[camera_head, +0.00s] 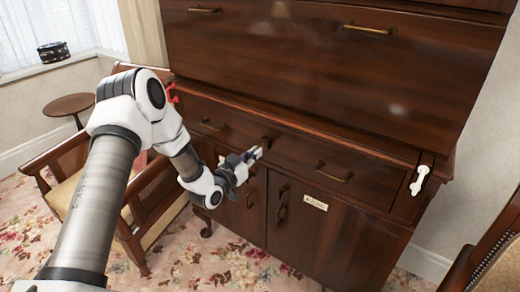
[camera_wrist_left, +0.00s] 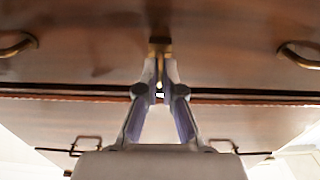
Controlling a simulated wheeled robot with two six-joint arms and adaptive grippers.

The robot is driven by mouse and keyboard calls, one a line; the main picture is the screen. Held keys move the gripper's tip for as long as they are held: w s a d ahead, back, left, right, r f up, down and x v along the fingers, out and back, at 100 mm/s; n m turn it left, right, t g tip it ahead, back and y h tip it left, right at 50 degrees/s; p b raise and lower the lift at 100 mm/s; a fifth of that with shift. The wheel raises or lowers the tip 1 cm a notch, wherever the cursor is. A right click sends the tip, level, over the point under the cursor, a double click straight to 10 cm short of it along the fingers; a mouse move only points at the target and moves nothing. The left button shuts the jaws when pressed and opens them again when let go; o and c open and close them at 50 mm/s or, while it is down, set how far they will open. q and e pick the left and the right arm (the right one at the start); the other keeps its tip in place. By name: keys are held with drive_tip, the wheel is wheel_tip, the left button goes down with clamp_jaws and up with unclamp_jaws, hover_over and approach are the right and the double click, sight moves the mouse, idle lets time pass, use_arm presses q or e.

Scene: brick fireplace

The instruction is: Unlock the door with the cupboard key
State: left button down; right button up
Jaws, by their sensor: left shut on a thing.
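The dark wooden cupboard (camera_head: 330,150) fills the middle of the head view, with a drawer row above two lower doors (camera_head: 330,236). My left gripper (camera_head: 256,153) is at the front of the wide drawer, between its two handles. In the left wrist view the gripper (camera_wrist_left: 160,72) is shut on a small brass piece (camera_wrist_left: 159,46), which appears to be the key. The piece meets the dark wood front; whether it sits in a keyhole is hidden by the fingertips. My right gripper is not in view.
A small pale label (camera_head: 315,202) is on the right lower door. A white key-shaped piece (camera_head: 419,180) is on the cupboard's right front. A wooden armchair (camera_head: 70,165) stands left, and another chair (camera_head: 490,255) at the lower right. Patterned carpet (camera_head: 180,262) lies in front.

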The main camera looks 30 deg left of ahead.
use_arm(q)
drive_tip(key=shift+s+a+p, duration=0.1)
drive_tip(key=shift+s+p, duration=0.65)
drive_tip(key=shift+s, duration=0.9)
drive_tip(key=shift+s, duration=0.4)
